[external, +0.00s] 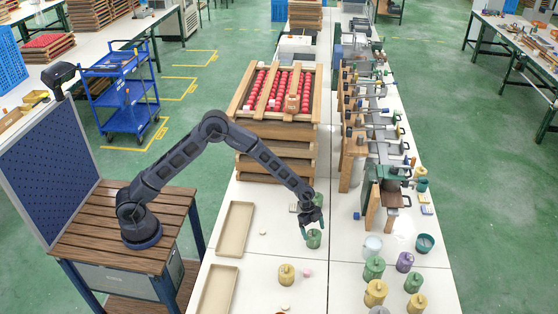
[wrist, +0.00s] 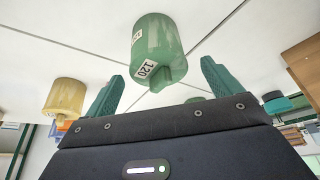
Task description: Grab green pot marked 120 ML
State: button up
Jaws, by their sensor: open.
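The green pot (wrist: 155,48) with a label reading 120 shows in the wrist view, just beyond and between the fingertips. Whether "ML" is on the label is too small to tell. In the external view a green pot (external: 314,240) stands on the white table directly under my gripper (external: 312,226). My gripper (wrist: 162,68) is open, with one green finger on each side of the pot in the wrist view and nothing held.
A yellow pot (external: 286,275) and a small pink item (external: 307,272) stand nearer the camera. Several green, yellow and purple pots (external: 404,262) cluster to the right. Beige trays (external: 235,229) lie left. A stack of wooden trays (external: 275,133) with red items stands behind my gripper.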

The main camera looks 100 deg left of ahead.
aim_at(315, 237)
jog(key=shift+x, duration=2.4)
jog(key=shift+s, duration=0.1)
jog(key=c, duration=1.3)
